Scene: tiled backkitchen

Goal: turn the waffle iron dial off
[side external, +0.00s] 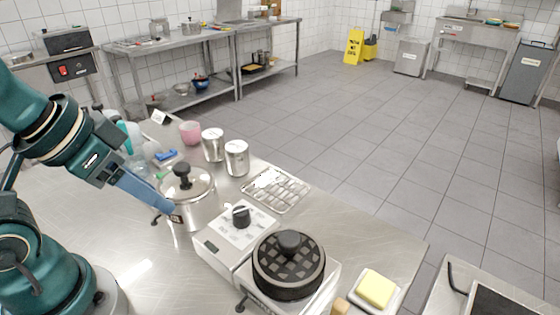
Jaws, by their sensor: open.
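The waffle iron (289,268) is a round black unit with a gridded lid and a black top knob, on a pale base near the front of the steel table. A black dial (240,216) stands on a white panel with dark markings, just behind and left of the lid. The dial's pointer setting is too small to read. My gripper (168,206) has blue-grey fingers and is open. It is left of the dial and apart from it, in front of the steel pot's left side. I cannot tell whether it touches the pot.
The lidded steel pot (201,207) stands between my gripper and the dial. Two steel canisters (237,158), a pink cup (190,133) and a wire rack (276,190) are behind. Butter (376,288) on a white dish is at the right.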

